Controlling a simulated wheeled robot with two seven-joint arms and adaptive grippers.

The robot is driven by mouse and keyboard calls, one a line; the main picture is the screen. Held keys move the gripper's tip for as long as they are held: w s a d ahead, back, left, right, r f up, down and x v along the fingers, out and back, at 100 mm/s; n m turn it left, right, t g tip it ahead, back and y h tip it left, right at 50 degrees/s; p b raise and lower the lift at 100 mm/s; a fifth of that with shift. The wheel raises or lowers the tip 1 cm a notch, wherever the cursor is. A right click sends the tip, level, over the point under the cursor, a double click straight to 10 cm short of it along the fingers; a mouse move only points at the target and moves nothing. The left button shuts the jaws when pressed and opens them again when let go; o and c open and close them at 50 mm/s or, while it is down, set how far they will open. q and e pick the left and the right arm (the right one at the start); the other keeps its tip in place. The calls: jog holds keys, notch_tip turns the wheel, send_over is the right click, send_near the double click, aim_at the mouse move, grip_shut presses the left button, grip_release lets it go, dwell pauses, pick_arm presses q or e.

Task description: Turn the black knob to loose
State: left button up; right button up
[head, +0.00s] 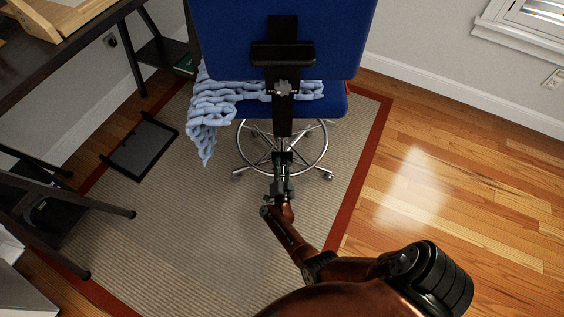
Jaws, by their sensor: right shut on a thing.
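The blue office chair (282,40) stands with its back to me. A black upright bracket (283,120) runs down its back, with a star-shaped part (283,88) in the middle of it. My right gripper (283,155) reaches forward to the bottom end of this bracket, below the seat edge. It is shut on the black knob there, which the fingers mostly hide. I cannot tell how far the knob is turned. My left gripper is not in view.
A light blue knitted blanket (212,105) hangs over the left side of the seat. A dark desk (50,55) is on the left. Wood floor (460,170) lies clear on the right.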

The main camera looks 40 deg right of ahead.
jog(key=shift+r, duration=0.1)
jog(key=o, duration=1)
jog(key=shift+o, duration=0.9)
